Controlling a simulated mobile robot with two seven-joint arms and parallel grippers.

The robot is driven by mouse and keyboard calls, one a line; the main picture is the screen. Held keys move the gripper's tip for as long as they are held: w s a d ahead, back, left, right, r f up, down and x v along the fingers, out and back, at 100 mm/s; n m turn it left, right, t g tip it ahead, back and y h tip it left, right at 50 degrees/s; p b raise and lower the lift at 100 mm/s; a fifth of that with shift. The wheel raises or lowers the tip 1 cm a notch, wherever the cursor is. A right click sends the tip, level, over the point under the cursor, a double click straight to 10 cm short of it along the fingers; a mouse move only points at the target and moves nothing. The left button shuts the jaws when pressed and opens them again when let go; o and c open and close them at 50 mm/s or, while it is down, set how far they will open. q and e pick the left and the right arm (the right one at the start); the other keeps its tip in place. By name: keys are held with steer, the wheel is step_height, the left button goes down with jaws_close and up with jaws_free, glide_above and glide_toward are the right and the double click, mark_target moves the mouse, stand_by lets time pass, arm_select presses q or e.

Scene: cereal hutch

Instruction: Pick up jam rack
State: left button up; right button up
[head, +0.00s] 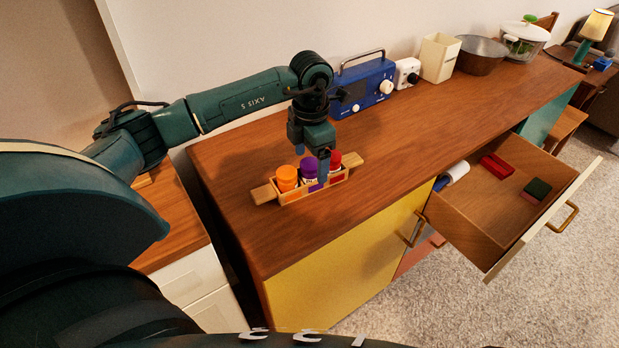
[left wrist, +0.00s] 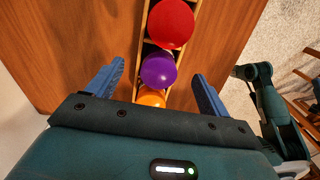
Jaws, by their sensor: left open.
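The jam rack (head: 264,194) is a small wooden carrier with a tab handle at each end, standing on the wooden counter. It holds an orange-lidded jar (head: 287,178), a purple-lidded jar (head: 309,170) and a red-lidded jar (head: 335,161). My left gripper (head: 312,166) points down right over the rack's middle. In the left wrist view the open blue fingers (left wrist: 158,88) stand on either side of the rack, around the purple lid (left wrist: 158,69). The red lid (left wrist: 171,24) and the orange lid (left wrist: 151,97) lie in line with it. Finger contact cannot be told.
Behind the rack stand a blue radio (head: 366,88), a white device (head: 407,73), a cream container (head: 440,58) and a dark bowl (head: 482,55). An open drawer (head: 480,212) with red and green items juts out at right. The counter (head: 420,130) right of the rack is clear.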

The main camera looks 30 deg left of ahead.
arm_select(q)
step_height(320, 180, down, 4)
steer(key=shift+a+f, duration=0.15)
steer(key=shift+c, duration=0.2)
steer(key=shift+w, duration=0.1)
steer(key=c, duration=1.1)
